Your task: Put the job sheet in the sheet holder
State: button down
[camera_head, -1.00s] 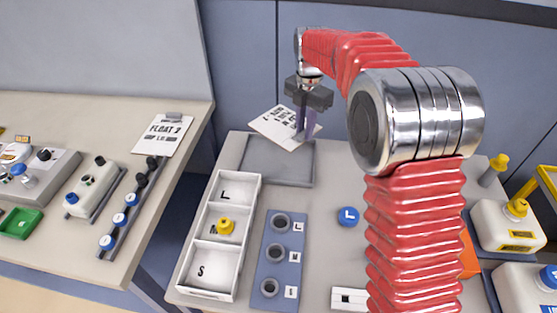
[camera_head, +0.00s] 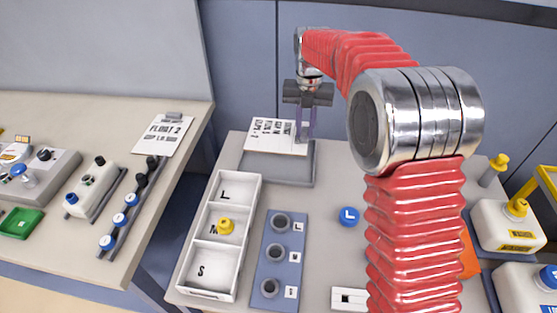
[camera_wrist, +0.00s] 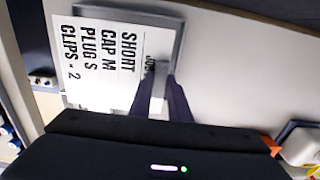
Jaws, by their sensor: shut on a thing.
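My gripper (camera_head: 305,135) is shut on the grey tab of the white job sheet (camera_head: 268,135), at the sheet's right edge in the head view. The sheet's edges run roughly parallel to the grey sheet holder (camera_head: 276,170), a shallow tray at the back of the bench. The sheet overlaps the holder's rear part, and the front part is bare. In the wrist view the sheet (camera_wrist: 105,60) shows black print, with "SHORT", "CAP M" and "PLUG S" readable. The holder's rim (camera_wrist: 173,25) shows past its edge. I cannot tell whether the sheet touches the holder.
A white tray (camera_head: 207,287) with compartments L, M and S stands in front of the holder, a yellow plug (camera_head: 226,226) in M. A blue-grey block (camera_head: 271,270) with sockets is beside it. A blue cap (camera_head: 349,215) lies right. Another sheet (camera_head: 163,135) lies on the left bench.

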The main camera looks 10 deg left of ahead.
send_over(302, 162)
jog(key=shift+f, duration=2.5)
jog(key=shift+f, duration=2.5)
jog(key=shift+f, duration=0.1)
jog(key=c, duration=1.7)
grip_release()
jog(key=shift+o, duration=0.2)
notch_tip(302, 162, up, 12)
jog(key=shift+r, duration=0.1)
